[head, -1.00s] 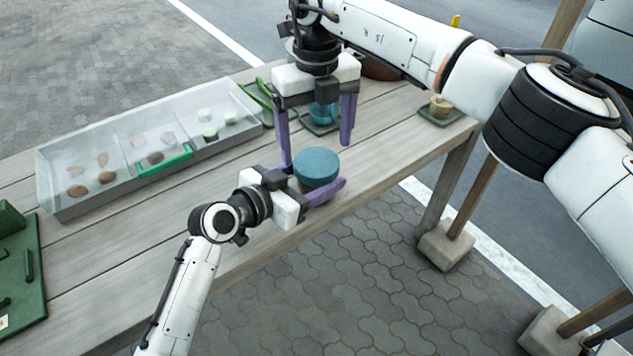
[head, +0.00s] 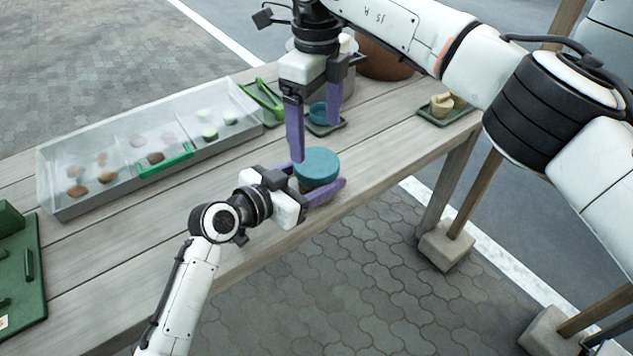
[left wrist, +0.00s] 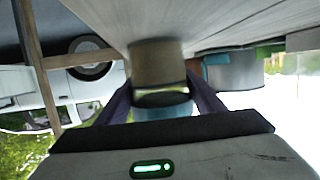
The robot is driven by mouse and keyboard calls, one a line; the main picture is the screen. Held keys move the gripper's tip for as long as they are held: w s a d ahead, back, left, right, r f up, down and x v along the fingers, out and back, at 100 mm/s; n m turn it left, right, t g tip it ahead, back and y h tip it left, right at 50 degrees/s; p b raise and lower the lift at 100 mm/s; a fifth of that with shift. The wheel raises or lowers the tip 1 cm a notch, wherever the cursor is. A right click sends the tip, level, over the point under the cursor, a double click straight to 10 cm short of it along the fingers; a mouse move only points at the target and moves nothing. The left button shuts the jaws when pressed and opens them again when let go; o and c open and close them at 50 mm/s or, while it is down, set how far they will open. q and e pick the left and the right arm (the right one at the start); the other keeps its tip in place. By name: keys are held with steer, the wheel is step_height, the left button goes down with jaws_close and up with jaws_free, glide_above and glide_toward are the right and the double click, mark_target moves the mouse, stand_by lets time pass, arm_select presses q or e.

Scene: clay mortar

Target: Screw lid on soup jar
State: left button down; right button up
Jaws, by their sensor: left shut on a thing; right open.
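The soup jar (left wrist: 158,64) is a grey-brown cylinder, shown upside down in the left wrist view. The teal lid (head: 317,164) sits on top of it and hides most of the jar in the head view. The lid's edge also shows in the left wrist view (left wrist: 165,112). I cannot tell how tightly it is seated. My left gripper (head: 314,182) is shut on the jar from the side, with a purple finger on either side. My right gripper (head: 315,142) is open and empty, its fingers pointing down just above and behind the lid.
A clear divided case (head: 75,207) with food pieces and a green handle lies left on the table. A small teal container (head: 318,112) stands on a dark green tray behind. A pot (head: 349,82), a brown bowl (head: 385,58) and a small tray (head: 440,113) are farther back. The table's front edge is close.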

mark_target(316, 161)
step_height(316, 161, down, 8)
steer(key=shift+r, duration=0.25)
steer(key=shift+c, duration=0.6)
steer(key=c, duration=1)
steer(key=m, duration=0.6)
steer(key=shift+m, duration=0.4)
steer(key=o, duration=1.2)
steer(key=shift+c, duration=0.2)
